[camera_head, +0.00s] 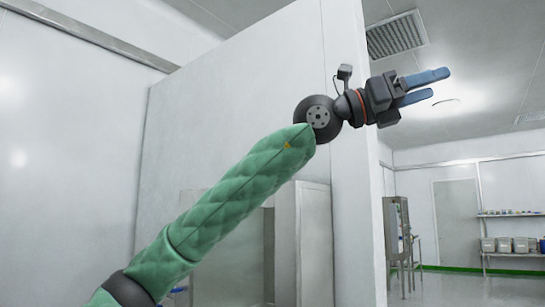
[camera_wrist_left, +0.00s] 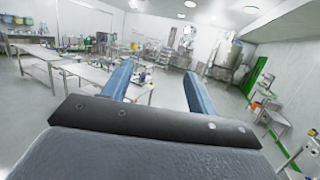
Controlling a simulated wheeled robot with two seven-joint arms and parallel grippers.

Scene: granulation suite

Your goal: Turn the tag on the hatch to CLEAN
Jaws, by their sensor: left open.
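My left gripper (camera_head: 428,87) is raised high in the head view, its arm in a green quilted sleeve coming up from the lower left. Its two blue fingers are apart with nothing between them. In the left wrist view the gripper (camera_wrist_left: 158,80) also shows open and empty, with the room beyond it. I cannot make out the hatch or its tag in either view. My right gripper is not in view.
A tall white wall panel (camera_head: 235,110) stands behind the arm. A steel cabinet (camera_head: 397,232) and shelves with bins (camera_head: 510,243) are at the far right. The left wrist view shows steel tables (camera_wrist_left: 85,75), equipment and open grey floor.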

